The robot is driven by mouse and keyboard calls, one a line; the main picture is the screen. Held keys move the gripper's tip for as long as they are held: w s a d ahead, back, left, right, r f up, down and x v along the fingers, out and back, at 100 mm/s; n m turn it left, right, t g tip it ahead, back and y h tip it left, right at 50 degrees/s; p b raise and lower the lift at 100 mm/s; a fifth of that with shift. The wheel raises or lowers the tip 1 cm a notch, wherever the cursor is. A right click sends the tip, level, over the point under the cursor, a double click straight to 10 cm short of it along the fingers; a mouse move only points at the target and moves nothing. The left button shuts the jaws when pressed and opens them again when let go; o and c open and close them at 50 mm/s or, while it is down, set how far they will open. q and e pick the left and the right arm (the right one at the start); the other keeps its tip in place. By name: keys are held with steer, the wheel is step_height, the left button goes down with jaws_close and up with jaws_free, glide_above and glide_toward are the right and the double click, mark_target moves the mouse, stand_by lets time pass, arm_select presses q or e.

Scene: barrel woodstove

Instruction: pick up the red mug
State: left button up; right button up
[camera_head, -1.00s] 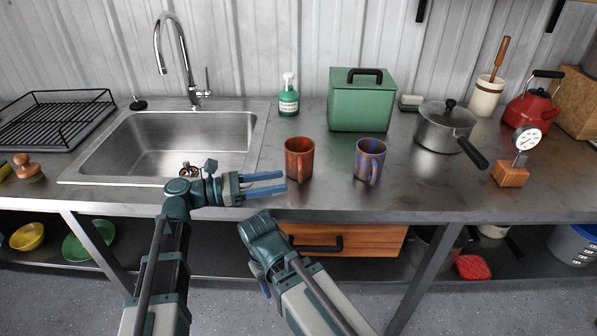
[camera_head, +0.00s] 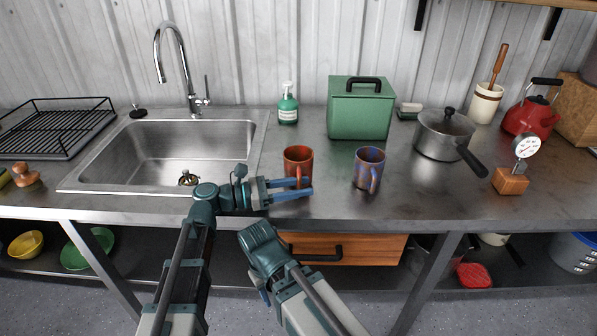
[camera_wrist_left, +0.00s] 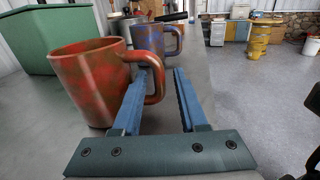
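The red mug (camera_head: 298,161), mottled red and brown, stands upright on the steel counter near its front edge. My left gripper (camera_head: 291,189) is at the near side of the mug, level with its lower part, with its blue fingers pointing right. In the left wrist view, the left gripper (camera_wrist_left: 160,90) is open, and the red mug (camera_wrist_left: 88,85) is on the left. The mug's handle (camera_wrist_left: 157,84) shows in the gap between the fingers; I cannot tell whether a finger touches it. My right gripper is mostly hidden behind its own arm, below the counter edge.
A blue and brown mug (camera_head: 368,168) stands just right of the red mug. A green box (camera_head: 360,112) and a green soap bottle (camera_head: 288,108) stand behind. A sink (camera_head: 165,150) is to the left, and a pot (camera_head: 440,138) is to the right. A drawer (camera_head: 345,249) is below.

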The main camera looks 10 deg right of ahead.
arm_select(q)
jaws_close()
stand_by(1.2)
